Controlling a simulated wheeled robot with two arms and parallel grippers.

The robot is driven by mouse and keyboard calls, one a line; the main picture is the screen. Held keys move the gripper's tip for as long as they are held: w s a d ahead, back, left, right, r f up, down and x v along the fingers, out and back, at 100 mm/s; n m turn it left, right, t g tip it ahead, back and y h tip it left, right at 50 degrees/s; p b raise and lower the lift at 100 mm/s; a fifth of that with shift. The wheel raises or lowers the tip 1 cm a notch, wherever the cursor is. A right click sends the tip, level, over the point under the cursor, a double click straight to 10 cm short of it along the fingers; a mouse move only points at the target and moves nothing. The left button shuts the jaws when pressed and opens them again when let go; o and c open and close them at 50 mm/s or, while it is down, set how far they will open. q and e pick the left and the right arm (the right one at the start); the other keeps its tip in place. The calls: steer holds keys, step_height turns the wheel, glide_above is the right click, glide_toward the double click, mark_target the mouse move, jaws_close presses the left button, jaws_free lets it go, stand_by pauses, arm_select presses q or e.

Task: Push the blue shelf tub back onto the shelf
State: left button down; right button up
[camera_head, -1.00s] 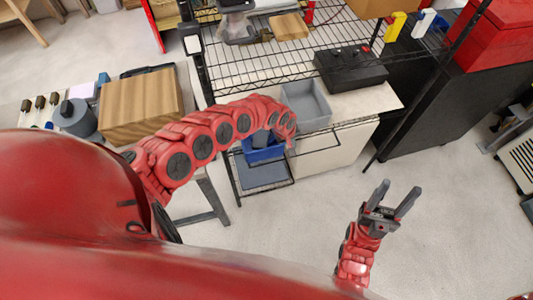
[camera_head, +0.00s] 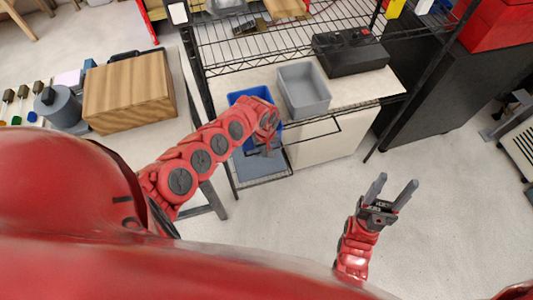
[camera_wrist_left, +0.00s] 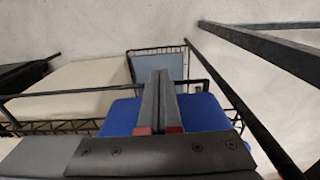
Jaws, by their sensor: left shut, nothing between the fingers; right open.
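The blue shelf tub (camera_head: 240,97) is at the left end of the wire rack's shelf, left of a grey tub, partly covered by my left arm. In the left wrist view the blue tub (camera_wrist_left: 203,112) lies beneath and on both sides of my left gripper's fingers. My left gripper (camera_wrist_left: 160,76) is shut with nothing between its fingers. Whether it touches the tub, I cannot tell. In the head view its fingertips are hard to make out at the tub's front. My right gripper (camera_head: 395,183) is open and empty over the floor, right of and apart from the rack.
The grey tub (camera_head: 304,92) stands close beside the blue tub. A wooden block (camera_head: 130,90) is on the left table. A dark cabinet (camera_head: 425,95) stands at right. The floor in front is clear.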

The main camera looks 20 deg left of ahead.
arm_select(q)
steer(key=shift+w+a+b, duration=0.3)
steer(key=shift+w+a, duration=0.4)
steer(key=shift+w, duration=0.3)
